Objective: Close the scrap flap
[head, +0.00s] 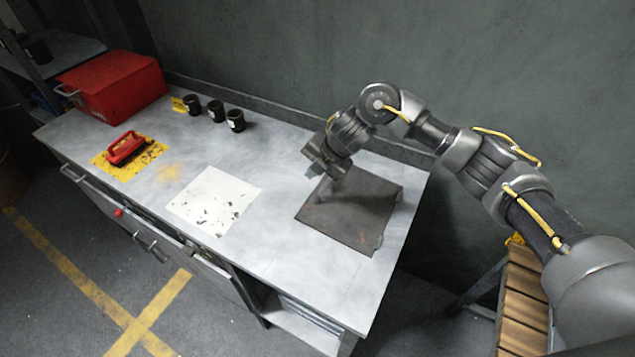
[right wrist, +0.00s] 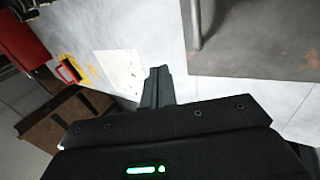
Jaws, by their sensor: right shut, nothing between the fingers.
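The flap appears to be the dark brown square plate (head: 348,218) on the right part of the grey workbench. It looks flat on or close to the bench top; I cannot tell whether it is fully down. It also shows in the right wrist view (right wrist: 265,45) at the upper right, with a short grey post (right wrist: 195,28) at its near edge. My right gripper (head: 323,170) is over the plate's back left corner, shut and empty; its fingers show in the wrist view (right wrist: 157,85). I cannot tell whether they touch the plate. My left gripper is out of view.
A white spotted sheet (head: 212,200) lies left of the plate. Farther left are a red-handled tool (head: 127,148) on a yellow mat, several black cups (head: 216,111) and a red box (head: 112,88). The wall stands close behind the bench (head: 330,295).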

